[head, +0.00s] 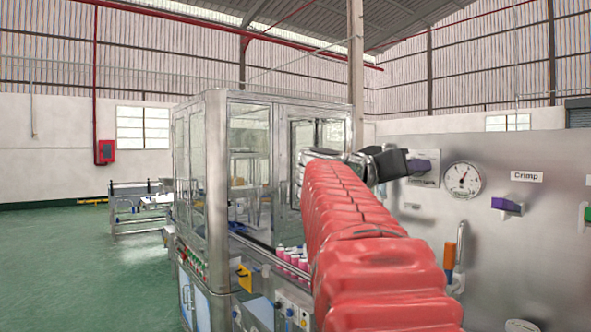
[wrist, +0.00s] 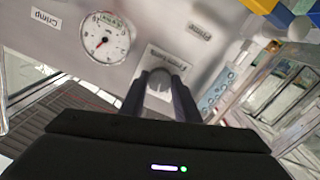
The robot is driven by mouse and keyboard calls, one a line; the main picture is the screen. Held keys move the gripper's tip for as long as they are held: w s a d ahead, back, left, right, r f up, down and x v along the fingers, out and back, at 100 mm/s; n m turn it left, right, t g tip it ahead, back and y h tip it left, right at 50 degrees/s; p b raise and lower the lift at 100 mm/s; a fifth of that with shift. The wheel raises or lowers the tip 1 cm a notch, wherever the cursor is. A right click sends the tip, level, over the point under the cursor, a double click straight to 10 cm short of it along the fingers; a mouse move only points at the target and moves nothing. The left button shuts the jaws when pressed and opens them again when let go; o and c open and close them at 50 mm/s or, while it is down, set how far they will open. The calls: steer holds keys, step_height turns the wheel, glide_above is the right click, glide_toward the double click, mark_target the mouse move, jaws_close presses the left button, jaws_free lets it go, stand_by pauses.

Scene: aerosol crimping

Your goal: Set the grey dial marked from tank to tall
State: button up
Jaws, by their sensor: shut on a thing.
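The grey dial (wrist: 159,86) is on a pale plate with small lettering on the steel panel, seen in the wrist view. My gripper (wrist: 159,84) has its two dark fingers on either side of the dial and is shut on it. The lettering is too blurred to read, so I cannot tell which mark the dial points to. In the head view my gripper (head: 399,163) is at the panel, at the end of my red-covered arm, and the dial cannot be made out there.
A round gauge (head: 462,180) is right of my gripper in the head view, with a Crimp label (head: 526,176) and a purple handle (head: 507,206) farther right. An orange-handled lever (head: 449,256) is below. A glazed machine cabinet (head: 245,165) stands to the left.

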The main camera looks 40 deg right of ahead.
steer(key=n, duration=0.5)
steer(key=shift+w+n, duration=0.1)
steer(key=shift+n, duration=0.2)
stand_by(0.4)
steer(key=o, duration=1)
steer(key=shift+o, duration=0.2)
steer(key=w+a, duration=0.2)
steer(key=a, duration=1.1)
steer(key=shift+a, duration=0.3)
steer(key=shift+f, duration=0.1)
